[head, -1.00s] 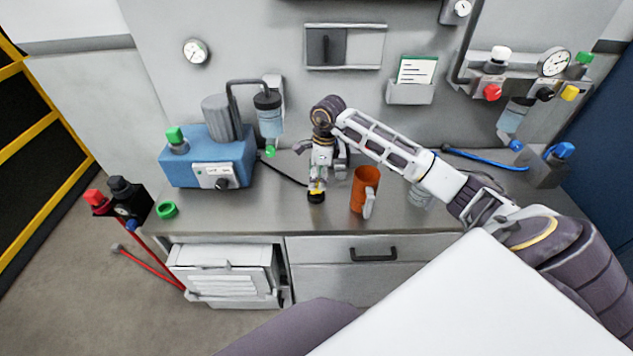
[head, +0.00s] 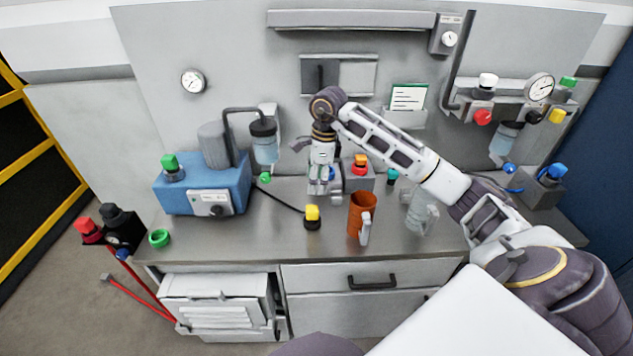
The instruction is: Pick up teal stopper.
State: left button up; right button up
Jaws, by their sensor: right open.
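A small teal stopper (head: 392,175) stands at the back of the grey bench, right of a grey box with a red and orange knob. My left gripper is not in view.
A yellow-topped black piece (head: 312,217) stands just in front of the gripper. An orange mug (head: 362,213) and a clear jug (head: 419,215) stand to its right. A blue machine (head: 203,188) is at left, with a green ring (head: 159,238) near it.

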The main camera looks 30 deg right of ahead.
aim_at(393, 175)
jog(key=z, duration=1.75)
jog(key=i+u, duration=0.8)
jog(key=k+l, duration=0.05)
jog(key=k, duration=0.05)
